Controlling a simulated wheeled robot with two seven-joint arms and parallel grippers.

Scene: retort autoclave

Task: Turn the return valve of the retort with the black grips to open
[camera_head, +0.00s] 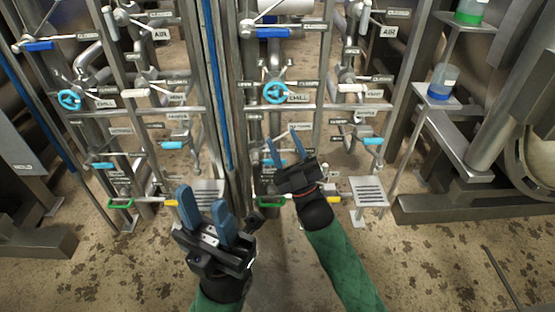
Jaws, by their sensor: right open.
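Two similar valve racks stand side by side, each with several labelled valves. I cannot read a return label or make out black grips. The left rack has a cyan lever (102,165) low down and a green handle (121,204) below it. My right gripper (283,138) is open and empty in front of the right rack's lower left, below the cyan chill wheel (276,92). My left gripper (203,196) is open and empty, low between the racks.
Blue levers (273,33) sit at the top of the racks, and another cyan lever (373,141) is at the right. Metal posts and pipes crowd both racks. A shelf at the right holds a blue-bottomed beaker (443,82). The floor in front is mostly clear.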

